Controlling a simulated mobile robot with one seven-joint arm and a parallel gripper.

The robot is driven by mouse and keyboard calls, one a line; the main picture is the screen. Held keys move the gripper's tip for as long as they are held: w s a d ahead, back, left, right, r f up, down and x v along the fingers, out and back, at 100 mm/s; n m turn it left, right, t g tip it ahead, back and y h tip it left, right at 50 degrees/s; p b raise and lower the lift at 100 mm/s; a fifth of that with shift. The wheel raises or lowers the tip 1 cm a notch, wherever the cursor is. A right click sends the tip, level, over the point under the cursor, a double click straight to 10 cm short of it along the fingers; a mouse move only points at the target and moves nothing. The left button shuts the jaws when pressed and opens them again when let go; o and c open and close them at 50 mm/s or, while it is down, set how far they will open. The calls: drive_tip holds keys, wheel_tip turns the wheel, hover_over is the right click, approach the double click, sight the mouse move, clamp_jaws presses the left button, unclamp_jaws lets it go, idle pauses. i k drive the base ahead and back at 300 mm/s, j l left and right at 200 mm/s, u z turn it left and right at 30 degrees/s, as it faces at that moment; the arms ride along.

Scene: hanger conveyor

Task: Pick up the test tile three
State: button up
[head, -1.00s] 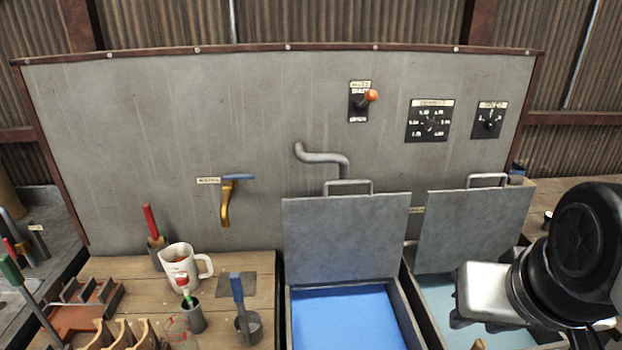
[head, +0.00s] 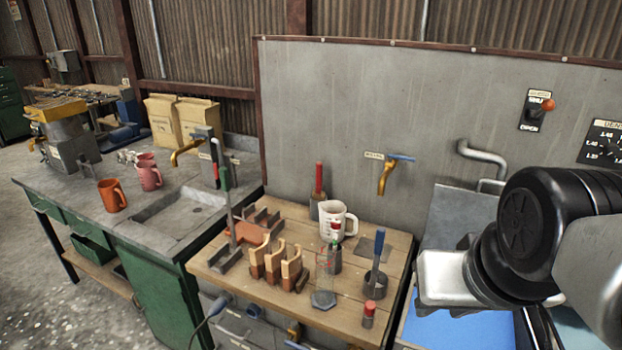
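Several upright tan tiles with curved, notched tops stand in a row near the front left of the wooden bench: a left one (head: 257,262), a middle one (head: 274,260) and a right one (head: 292,268). No number can be read on them, so I cannot tell which is test tile three. My gripper (head: 448,281) shows only as a silver block beyond black wrist joints at the right, over the blue basin and well to the right of the tiles. Its fingers are hidden, and I see nothing held.
The wooden bench (head: 222,269) also holds a white measuring mug (head: 338,219), a grey pot with a blue-handled tool (head: 375,284), a clear cylinder (head: 323,298) and a red-capped stick (head: 368,315). A grey sink counter (head: 150,240) with mugs stands left. A backboard (head: 430,100) rises behind.

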sight(257, 255)
drive_tip(key=j+u, duration=0.15)
drive_tip(key=u, duration=0.7)
drive_tip(key=z, duration=0.4)
drive_tip(key=l+z, duration=0.1)
drive_tip(key=z, duration=0.75)
drive_tip(key=l+z, duration=0.1)
drive_tip(key=z, duration=1.15)
drive_tip(key=j+u, duration=0.1)
drive_tip(key=u, duration=1.35)
drive_tip(key=l+u, duration=0.15)
drive_tip(key=u, duration=1.05)
drive_tip(key=i+j+z, duration=0.1)
drive_tip(key=z, duration=0.3)
drive_tip(key=j+z, duration=0.15)
drive_tip(key=z, duration=0.3)
drive_tip(key=i+j+z, duration=0.15)
drive_tip(key=j, duration=0.2)
drive_tip(key=j+z, duration=0.1)
drive_tip(key=j, duration=0.3)
drive_tip(key=i+j+z, duration=0.15)
drive_tip(key=j, duration=0.25)
